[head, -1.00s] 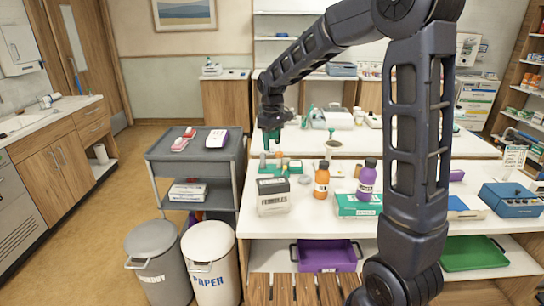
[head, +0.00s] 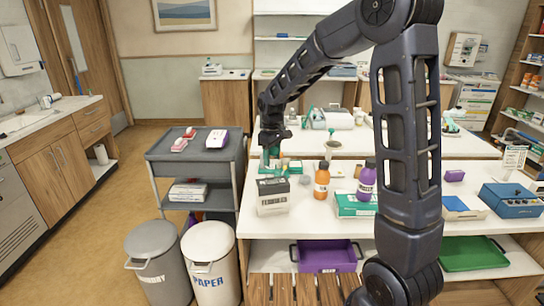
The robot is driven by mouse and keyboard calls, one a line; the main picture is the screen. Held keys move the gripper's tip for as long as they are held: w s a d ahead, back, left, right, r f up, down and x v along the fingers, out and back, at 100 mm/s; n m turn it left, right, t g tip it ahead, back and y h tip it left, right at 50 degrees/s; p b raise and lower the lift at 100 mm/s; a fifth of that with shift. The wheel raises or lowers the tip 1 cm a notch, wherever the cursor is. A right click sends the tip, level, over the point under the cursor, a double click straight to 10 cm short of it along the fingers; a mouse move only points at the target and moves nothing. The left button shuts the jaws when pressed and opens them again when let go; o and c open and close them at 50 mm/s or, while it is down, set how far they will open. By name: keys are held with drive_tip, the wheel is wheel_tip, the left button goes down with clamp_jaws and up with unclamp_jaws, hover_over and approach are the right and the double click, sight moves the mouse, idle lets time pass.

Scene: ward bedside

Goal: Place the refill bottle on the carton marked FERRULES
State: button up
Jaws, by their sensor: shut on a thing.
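The carton marked FERRULES (head: 273,203) stands at the near left of the white table, with a dark top and a pale lettered front. My gripper (head: 270,151) is small in the head view, behind the carton and higher in the picture. It points down, shut on a teal-green thing, too small to identify surely as the refill bottle. An orange bottle (head: 322,182) and a purple bottle (head: 367,182) with dark caps stand upright to the carton's right, apart from my gripper.
Small green and grey items crowd the table below my gripper. A green-and-white box (head: 355,208) stands right of the carton. A blue device (head: 510,200) is at the far right. A grey cart (head: 193,157) and two bins stand at left.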

drive_tip(key=o, duration=1.2)
wheel_tip(320, 180, up, 12)
drive_tip(key=shift+r, duration=0.1)
drive_tip(key=shift+d+r, duration=0.1)
drive_tip(key=shift+d, duration=0.25)
drive_tip(key=s+d+r+m+t, duration=0.1)
drive_tip(key=s+d+r+m, duration=0.25)
drive_tip(key=d, duration=0.55)
drive_tip(key=s+d+f+m+t, duration=0.2)
drive_tip(key=s+d+m, duration=0.5)
drive_tip(key=s+d, duration=1.2)
drive_tip(key=s+t, duration=0.1)
drive_tip(key=s, duration=0.1)
drive_tip(key=shift+s+d+f+t, duration=0.2)
drive_tip(key=shift+s+d+t, duration=0.1)
drive_tip(key=shift+s, duration=0.05)
